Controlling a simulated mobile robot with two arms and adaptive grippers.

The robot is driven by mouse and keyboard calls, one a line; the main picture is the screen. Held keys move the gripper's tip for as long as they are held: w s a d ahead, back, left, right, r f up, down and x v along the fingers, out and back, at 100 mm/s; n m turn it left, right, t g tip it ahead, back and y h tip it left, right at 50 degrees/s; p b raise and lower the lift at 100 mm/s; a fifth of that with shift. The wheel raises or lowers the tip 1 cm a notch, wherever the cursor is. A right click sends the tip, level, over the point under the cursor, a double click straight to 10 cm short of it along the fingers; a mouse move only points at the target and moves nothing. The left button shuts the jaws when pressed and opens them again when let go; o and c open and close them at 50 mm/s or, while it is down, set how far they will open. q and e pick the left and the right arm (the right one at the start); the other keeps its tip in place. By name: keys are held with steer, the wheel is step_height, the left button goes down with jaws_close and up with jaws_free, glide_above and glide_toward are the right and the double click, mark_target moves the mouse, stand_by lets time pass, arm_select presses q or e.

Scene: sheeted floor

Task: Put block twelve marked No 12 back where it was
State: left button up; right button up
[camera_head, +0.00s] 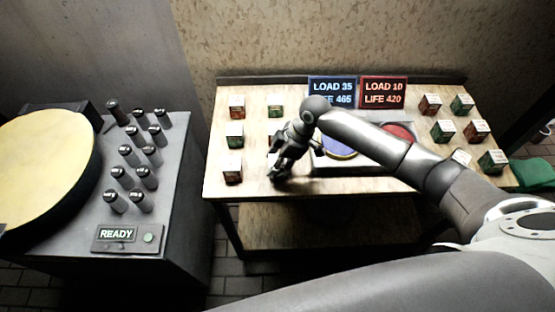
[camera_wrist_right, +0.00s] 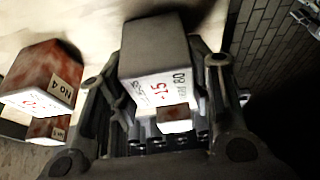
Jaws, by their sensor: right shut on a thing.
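My right gripper (camera_head: 278,172) is over the front left part of the wooden table, left of the blue round pan (camera_head: 340,147). In the right wrist view, it is shut on a grey-topped block (camera_wrist_right: 155,50) with a white face showing a red "-15" and an "80". No "No 12" mark is readable on this block, and its underside is hidden. A reddish block marked No 4 (camera_wrist_right: 40,75) is left of the fingers in that view, apart from them. My left gripper is not in view.
Marked blocks stand at the table's left (camera_head: 232,168) and right (camera_head: 443,131). A red pan (camera_head: 398,132) is beside the blue one. A grey cabinet (camera_head: 180,210) with several dark-capped cylinders is left, across a gap.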

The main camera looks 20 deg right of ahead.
steer(key=shift+f, duration=0.2)
steer(key=shift+f, duration=0.15)
steer(key=o, duration=1.3)
steer(key=shift+o, duration=0.2)
steer(key=shift+d+r, duration=0.15)
steer(key=shift+r, duration=0.25)
steer(key=b+v, duration=0.2)
steer(key=v, duration=0.9)
steer(key=shift+r, duration=0.2)
